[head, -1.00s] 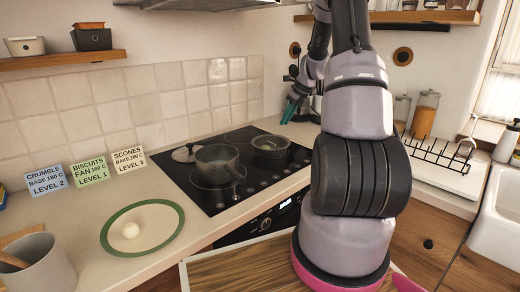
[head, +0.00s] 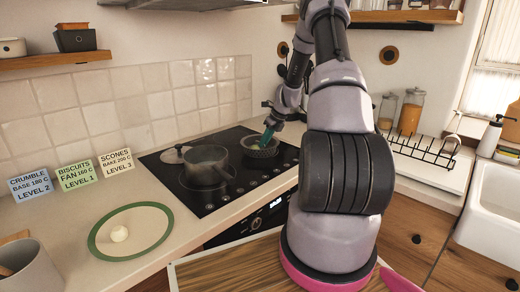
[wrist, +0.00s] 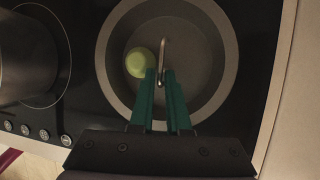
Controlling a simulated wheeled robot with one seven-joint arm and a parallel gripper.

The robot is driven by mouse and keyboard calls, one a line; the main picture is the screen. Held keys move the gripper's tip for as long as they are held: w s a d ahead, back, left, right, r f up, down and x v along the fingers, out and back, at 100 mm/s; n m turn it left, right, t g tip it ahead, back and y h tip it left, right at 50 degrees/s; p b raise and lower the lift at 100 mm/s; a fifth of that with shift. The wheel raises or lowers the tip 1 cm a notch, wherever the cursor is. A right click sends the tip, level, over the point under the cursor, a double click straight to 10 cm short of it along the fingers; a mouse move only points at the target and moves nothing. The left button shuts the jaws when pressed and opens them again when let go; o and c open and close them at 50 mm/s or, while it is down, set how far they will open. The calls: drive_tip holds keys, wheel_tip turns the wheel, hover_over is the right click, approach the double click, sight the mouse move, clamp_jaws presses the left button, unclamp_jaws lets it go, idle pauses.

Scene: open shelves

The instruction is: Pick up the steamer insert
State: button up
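The steamer insert (head: 260,150) looks like a shallow round grey dish on the back right of the hob. It also shows in the wrist view (wrist: 215,100), with a thin upright handle (wrist: 162,52) near its middle. A pale green round item (wrist: 138,62) lies inside it, left of the handle. My gripper (head: 266,138) is over the insert. In the wrist view its teal fingers (wrist: 161,76) point down into the dish, with a narrow gap between them. The handle lines up with that gap; whether the fingers touch it cannot be told.
A pot (head: 208,165) stands left of the insert on the black hob (head: 215,200), with a lid (head: 174,154) behind it. A dish rack (head: 425,150) stands at right.

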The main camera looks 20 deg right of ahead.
clamp_jaws()
wheel_tip(320, 180, up, 10)
idle(0.6)
drive_tip(key=shift+a, duration=0.1)
idle(0.7)
